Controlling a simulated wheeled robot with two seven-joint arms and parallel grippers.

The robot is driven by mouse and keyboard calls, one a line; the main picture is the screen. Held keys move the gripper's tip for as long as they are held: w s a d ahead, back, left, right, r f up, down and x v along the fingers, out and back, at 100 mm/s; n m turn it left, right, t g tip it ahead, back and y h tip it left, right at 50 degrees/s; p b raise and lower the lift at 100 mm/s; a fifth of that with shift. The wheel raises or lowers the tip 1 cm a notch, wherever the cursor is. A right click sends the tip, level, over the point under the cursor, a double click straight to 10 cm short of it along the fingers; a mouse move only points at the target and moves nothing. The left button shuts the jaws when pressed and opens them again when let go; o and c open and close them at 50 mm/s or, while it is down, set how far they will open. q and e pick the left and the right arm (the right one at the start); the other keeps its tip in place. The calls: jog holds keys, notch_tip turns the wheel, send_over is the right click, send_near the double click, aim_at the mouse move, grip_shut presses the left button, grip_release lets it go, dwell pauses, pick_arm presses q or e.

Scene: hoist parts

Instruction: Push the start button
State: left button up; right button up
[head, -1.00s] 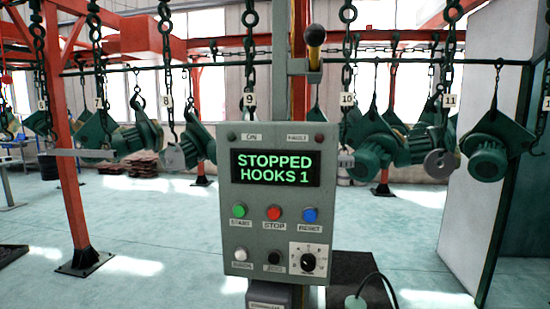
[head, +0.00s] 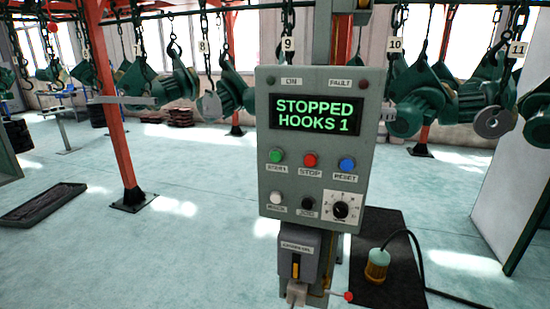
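The green start button (head: 276,156) is at the left of the upper button row on a grey control panel (head: 314,83). A red stop button (head: 310,160) and a blue reset button (head: 347,164) sit to its right. The panel's display (head: 315,116) reads "STOPPED HOOKS 1" in green letters. Below are a white button (head: 276,198), a black button (head: 308,203) and a rotary knob (head: 340,209). Neither of my grippers shows in the head view.
Hoist parts hang on chains from numbered hooks behind the panel, such as a green motor (head: 417,112) at the right. A grey box (head: 299,255) is below the panel. A dark tray (head: 50,206) lies at the left.

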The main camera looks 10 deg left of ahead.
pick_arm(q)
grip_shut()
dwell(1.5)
